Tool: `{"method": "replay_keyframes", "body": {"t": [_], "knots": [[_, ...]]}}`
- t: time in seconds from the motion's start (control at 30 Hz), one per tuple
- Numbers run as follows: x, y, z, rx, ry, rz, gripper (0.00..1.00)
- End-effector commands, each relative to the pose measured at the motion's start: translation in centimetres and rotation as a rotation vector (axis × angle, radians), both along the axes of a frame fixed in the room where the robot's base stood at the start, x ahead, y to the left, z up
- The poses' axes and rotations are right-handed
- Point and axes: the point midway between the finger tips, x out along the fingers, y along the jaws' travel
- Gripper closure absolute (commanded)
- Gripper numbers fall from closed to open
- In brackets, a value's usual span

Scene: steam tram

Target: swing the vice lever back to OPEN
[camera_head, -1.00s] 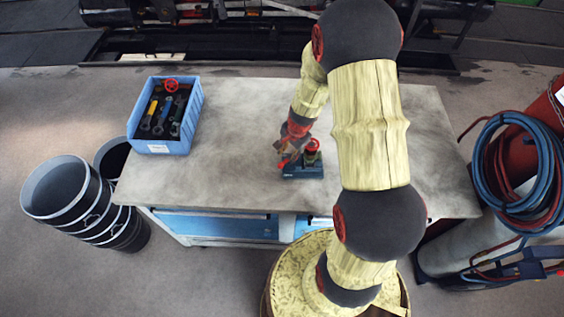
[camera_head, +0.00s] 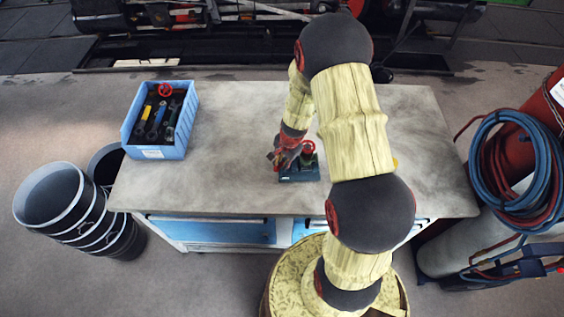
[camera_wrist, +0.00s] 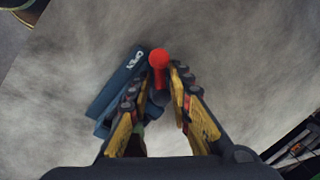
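The lever's red knob (camera_wrist: 159,59) stands to the right of that word. My gripper (camera_wrist: 161,70) has one finger on each side of the lever, close to it, just below the knob. Whether both fingers touch the lever is unclear. In the head view my gripper (camera_head: 277,158) is at the vice's left; its fingers are too small to read.
The grey table (camera_head: 235,120) is mostly bare. A blue crate (camera_head: 180,145) of tools stands at its left. Dark buckets (camera_head: 75,205) stand on the floor at left. A red cylinder with coiled hoses (camera_head: 513,165) stands at right.

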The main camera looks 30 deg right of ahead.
Motion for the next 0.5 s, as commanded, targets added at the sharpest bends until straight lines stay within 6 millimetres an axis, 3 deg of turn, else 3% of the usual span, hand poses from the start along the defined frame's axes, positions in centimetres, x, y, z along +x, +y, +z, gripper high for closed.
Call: {"method": "replay_keyframes", "body": {"t": [0.3, 0.5], "knots": [[-0.09, 0.00, -0.04, 0.001, 0.001, -0.001, 1.00], [-0.16, 0.01, -0.07, 0.001, 0.002, -0.001, 1.00]]}}
